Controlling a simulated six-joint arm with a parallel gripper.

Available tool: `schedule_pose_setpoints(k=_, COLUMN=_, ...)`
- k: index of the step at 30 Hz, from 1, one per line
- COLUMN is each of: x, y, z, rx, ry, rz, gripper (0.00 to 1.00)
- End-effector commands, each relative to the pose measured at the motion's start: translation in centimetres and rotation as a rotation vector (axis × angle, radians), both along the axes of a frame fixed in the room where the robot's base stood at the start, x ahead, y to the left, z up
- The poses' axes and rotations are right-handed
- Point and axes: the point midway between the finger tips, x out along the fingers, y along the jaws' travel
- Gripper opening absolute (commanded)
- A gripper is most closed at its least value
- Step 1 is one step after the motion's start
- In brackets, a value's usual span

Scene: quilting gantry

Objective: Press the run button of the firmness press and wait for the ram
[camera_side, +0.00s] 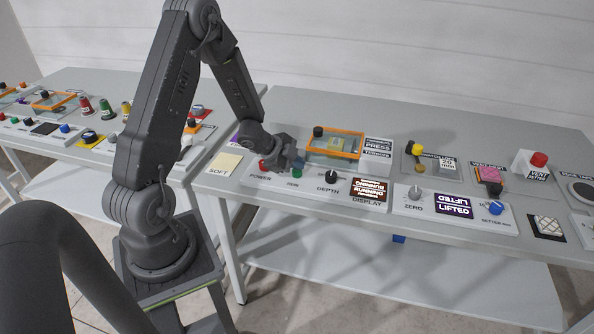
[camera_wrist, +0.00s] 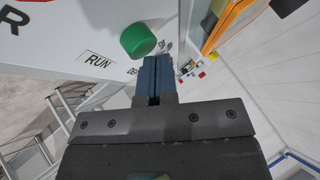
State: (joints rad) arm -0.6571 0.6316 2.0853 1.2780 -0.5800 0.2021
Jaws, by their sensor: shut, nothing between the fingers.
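The green run button (camera_side: 297,172) is on the front panel of the firmness press, and it also shows in the wrist view (camera_wrist: 138,41) beside the RUN label. My gripper (camera_side: 299,163) is shut and empty, close to the button. In the wrist view its blue fingertips (camera_wrist: 157,64) are just below and right of the button; I cannot tell whether they touch it. The press chamber (camera_side: 334,143) has an orange frame with a greenish piece inside; the ram's height is unclear.
The red power button (camera_side: 263,165) and black depth knob (camera_side: 331,177) flank the run button. A SOFT pad (camera_side: 224,165) lies left. A second panel with a LIFTED display (camera_side: 454,205) stands right. Another bench with spools (camera_side: 86,106) is at the far left.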

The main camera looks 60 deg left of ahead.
Motion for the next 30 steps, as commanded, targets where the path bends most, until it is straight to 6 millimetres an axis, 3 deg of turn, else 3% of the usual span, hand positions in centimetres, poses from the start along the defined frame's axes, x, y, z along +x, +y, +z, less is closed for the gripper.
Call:
schedule_pose_setpoints(k=6, x=0.0, y=0.0, z=1.1, rx=0.000, ry=0.000, rz=0.000, gripper=0.00)
schedule_pose_setpoints(k=17, x=0.0, y=0.0, z=1.4, rx=0.001, ry=-0.001, rz=0.000, gripper=0.00)
schedule_pose_setpoints(k=30, x=0.0, y=-0.1, z=5.4, rx=0.002, ry=-0.003, rz=-0.002, gripper=0.00)
